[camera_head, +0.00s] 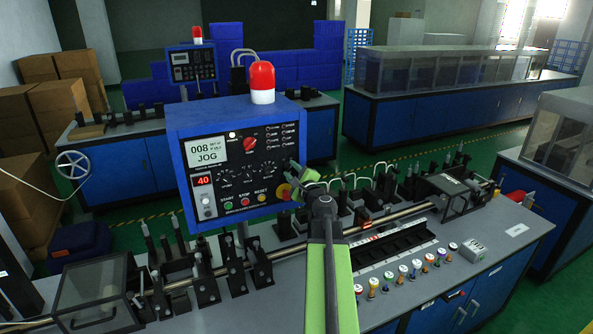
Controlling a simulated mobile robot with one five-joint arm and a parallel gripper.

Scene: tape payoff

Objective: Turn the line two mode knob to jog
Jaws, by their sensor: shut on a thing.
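The blue control panel (183,150) stands on the near bench. Its screen (207,148) reads 008 and JOG. A red knob (250,144) sits at its upper middle, with a row of dark dials (247,172) below. My gripper (293,166) is at the panel's right edge, at the end of that dial row, shut on a dark knob there. The fingers mostly hide this knob, so its label and pointer cannot be read. I cannot tell which line this panel serves. A second panel (191,66) stands on the bench behind.
A red and yellow stop button (284,191) is just below my gripper. A red beacon (262,82) tops the panel. Upright metal rods and hooks (385,180) crowd the bench to the right. A green aisle lies behind.

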